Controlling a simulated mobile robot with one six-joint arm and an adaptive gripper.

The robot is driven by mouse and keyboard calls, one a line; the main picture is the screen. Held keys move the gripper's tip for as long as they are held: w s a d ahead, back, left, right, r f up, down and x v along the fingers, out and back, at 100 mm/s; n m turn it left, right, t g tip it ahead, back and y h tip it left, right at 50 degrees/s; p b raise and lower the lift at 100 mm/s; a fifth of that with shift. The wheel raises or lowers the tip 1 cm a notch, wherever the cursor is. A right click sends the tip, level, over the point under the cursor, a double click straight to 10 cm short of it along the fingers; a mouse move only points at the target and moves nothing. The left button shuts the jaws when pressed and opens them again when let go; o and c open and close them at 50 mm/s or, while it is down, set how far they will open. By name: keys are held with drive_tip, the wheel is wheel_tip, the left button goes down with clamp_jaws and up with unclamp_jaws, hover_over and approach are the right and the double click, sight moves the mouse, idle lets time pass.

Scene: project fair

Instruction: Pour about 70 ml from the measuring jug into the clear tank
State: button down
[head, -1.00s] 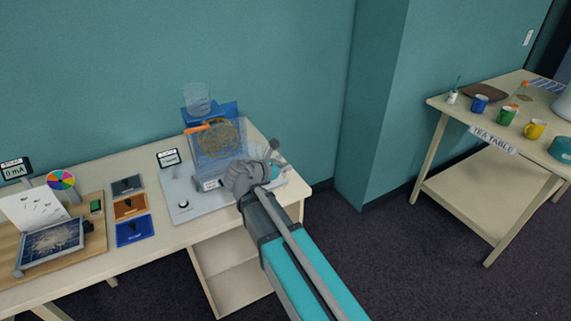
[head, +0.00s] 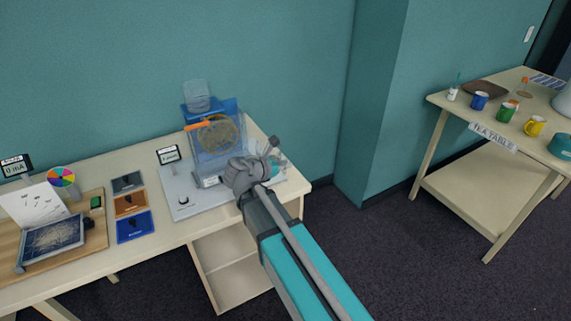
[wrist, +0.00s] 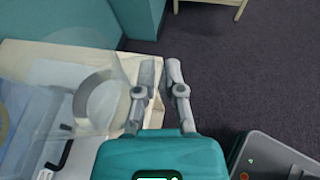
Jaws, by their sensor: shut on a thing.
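The clear tank (head: 232,140) stands on a pale grey base on the desk, with a round brownish wheel behind its wall. A see-through vessel (head: 197,90) sits above it at the back. My gripper (head: 270,150) is just right of the tank in the head view. In the wrist view my gripper (wrist: 162,85) is shut on the see-through measuring jug (wrist: 85,65), which fills the left side. A grey ring shows through the jug. The jug's tilt and liquid level cannot be told, and my arm hides part of the base.
A small display (head: 168,155) and a black knob (head: 183,200) are on the left of the base. Coloured plates (head: 134,227) and a wooden board (head: 95,250) lie further left. The tea table (head: 440,98) with mugs stands apart at right.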

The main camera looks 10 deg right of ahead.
drive_tip(key=shift+w+r, duration=0.1)
drive_tip(key=w+a+r+n+t+y+p, duration=0.1)
drive_tip(key=w+r+n+t+y+p, duration=0.2)
drive_tip(key=w+r+p, duration=0.6)
drive_tip(key=w+a+r+n+t+y+p, duration=0.2)
drive_tip(key=w+r+n+y+p, duration=0.3)
drive_tip(key=w+r+p, duration=0.4)
drive_tip(key=shift+w+a+n+t+y, duration=0.3)
drive_tip(key=shift+w+n+t, duration=0.2)
drive_tip(key=shift+w, duration=0.45)
drive_tip(key=w+a+r+n+h+p, duration=0.1)
drive_tip(key=a+r+n+h+p, duration=0.3)
drive_tip(key=a+r+n+p, duration=0.3)
wheel_tip(320, 180, up, 3)
drive_tip(key=shift+a+r, duration=0.15)
drive_tip(key=shift+a, duration=0.65)
idle(0.3)
